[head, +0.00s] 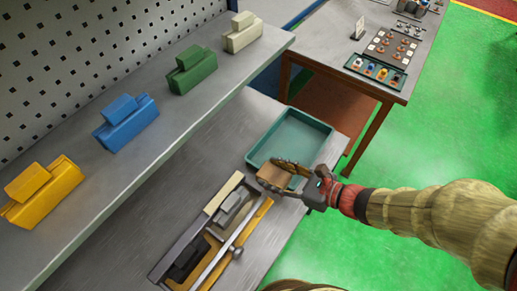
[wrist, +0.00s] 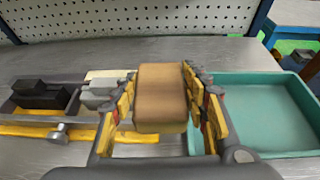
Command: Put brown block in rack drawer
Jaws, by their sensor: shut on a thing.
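The brown block (wrist: 161,97) is between the two fingers of my gripper (wrist: 163,112) in the wrist view, and my gripper is shut on it. In the head view the block (head: 272,176) shows partly behind the fingers of my gripper (head: 284,174), above the workbench near the front edge of the teal tray. The rack drawer (head: 212,232) lies on the bench to the left of my gripper. It holds a black block (head: 188,259) and a grey block (head: 232,207). In the wrist view the drawer (wrist: 60,128) is at the left, with its rod and knob in front.
A teal tray (head: 290,138) sits on the bench (head: 182,169) and shows at the right in the wrist view (wrist: 262,110). A raised shelf (head: 152,151) holds yellow, blue, green and cream blocks. A second table (head: 334,40) stands behind.

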